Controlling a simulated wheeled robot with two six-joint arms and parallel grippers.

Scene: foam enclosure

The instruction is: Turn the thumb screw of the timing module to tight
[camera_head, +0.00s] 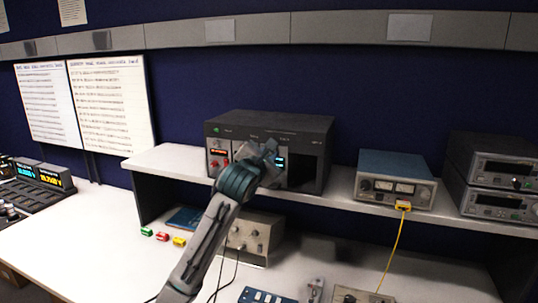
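A dark rack case (318,130) stands on the white shelf. At its left is a module with a red display (218,151) and red controls below. Beside my gripper a module with a cyan display (280,162) shows in part. The labels are too small to tell which is the timing module. My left arm reaches up from the bottom, and my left gripper (264,158) is at the rack's front, between the two displays. It covers part of the module faces, and no thumb screw can be made out. Its fingers are too small and overlapped to judge. My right gripper is not clearly in view.
The rack's right bay (305,177) looks dark and empty. A blue meter box (396,166) with a yellow cable (393,250) and stacked instruments (500,170) stand right on the shelf. Below are a beige box (262,236), small coloured blocks (162,236) and a blue panel (262,296).

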